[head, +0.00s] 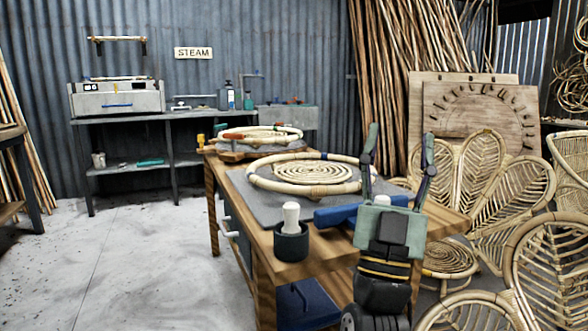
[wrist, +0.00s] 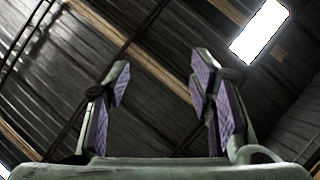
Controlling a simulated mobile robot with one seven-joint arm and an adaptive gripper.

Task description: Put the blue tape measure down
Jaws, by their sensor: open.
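My gripper (head: 401,134) points upward in front of the workbench's right part, its two fingers wide apart with nothing between them. In the wrist view my gripper (wrist: 160,66) is open and empty against the roof. A long blue object (head: 340,214) lies on the bench, behind and left of my gripper's body, which hides part of it. I cannot tell whether it is the blue tape measure. No other clear tape measure shows.
The wooden workbench (head: 258,239) carries a grey mat (head: 240,188), a round rattan piece (head: 264,186) and a black cup (head: 291,244) with a white-topped thing in it. Rattan chairs (head: 545,250) crowd the right. The floor (head: 140,265) at left is clear.

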